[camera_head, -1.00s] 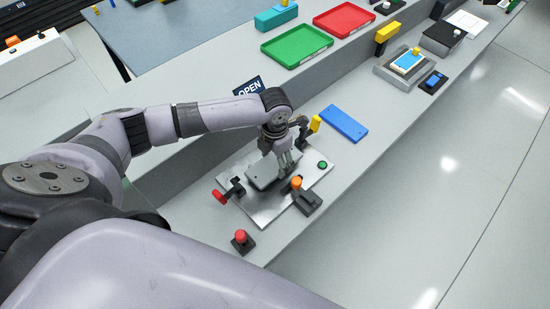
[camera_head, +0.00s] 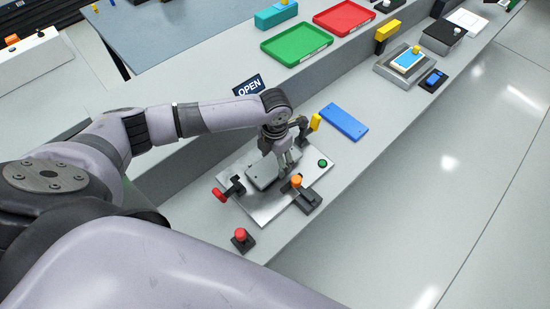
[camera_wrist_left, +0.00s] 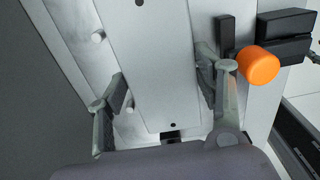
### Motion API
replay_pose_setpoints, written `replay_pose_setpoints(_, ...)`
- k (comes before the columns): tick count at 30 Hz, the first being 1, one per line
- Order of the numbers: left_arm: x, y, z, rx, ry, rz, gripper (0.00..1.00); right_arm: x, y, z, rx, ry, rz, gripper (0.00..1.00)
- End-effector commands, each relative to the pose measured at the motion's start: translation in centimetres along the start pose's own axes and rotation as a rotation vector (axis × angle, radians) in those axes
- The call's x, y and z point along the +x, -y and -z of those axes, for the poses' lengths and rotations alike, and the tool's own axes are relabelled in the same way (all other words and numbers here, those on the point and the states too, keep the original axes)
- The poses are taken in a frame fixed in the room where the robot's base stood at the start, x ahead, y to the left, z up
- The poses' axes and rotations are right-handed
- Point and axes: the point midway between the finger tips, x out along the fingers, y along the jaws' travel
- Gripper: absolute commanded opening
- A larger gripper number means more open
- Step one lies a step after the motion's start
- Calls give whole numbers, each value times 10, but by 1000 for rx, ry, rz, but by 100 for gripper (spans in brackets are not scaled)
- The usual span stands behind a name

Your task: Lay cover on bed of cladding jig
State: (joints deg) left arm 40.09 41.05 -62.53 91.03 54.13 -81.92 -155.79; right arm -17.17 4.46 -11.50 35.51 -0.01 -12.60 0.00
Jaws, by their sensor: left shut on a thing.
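The cladding jig (camera_head: 262,209) is a bright metal base plate on the grey bench, with a red-handled clamp (camera_head: 220,194), an orange-knobbed clamp (camera_head: 296,181) and a green button (camera_head: 322,163). My left gripper (camera_head: 282,166) is shut on the cover (camera_head: 260,178), a flat grey plate over the middle of the jig. In the left wrist view, the left gripper's fingers (camera_wrist_left: 162,66) hold the long edges of the cover (camera_wrist_left: 150,40), which has small dark holes. Pale pegs (camera_wrist_left: 98,37) stand beside it. I cannot tell whether the cover touches the bed. My right gripper is not in view.
A red push button (camera_head: 240,235) stands at the jig's front left. A blue plate (camera_head: 344,122) lies behind the jig, to the right. A yellow-handled part (camera_head: 315,122) stands close behind my gripper. Green (camera_head: 296,45) and red (camera_head: 344,17) trays sit on the upper shelf.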

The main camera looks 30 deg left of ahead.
Motion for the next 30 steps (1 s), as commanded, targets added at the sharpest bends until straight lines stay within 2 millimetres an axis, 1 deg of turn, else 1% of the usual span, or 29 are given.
replay_pose_setpoints(30, 16, 0, 0, 0, 1, 0, 24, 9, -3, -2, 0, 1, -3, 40)
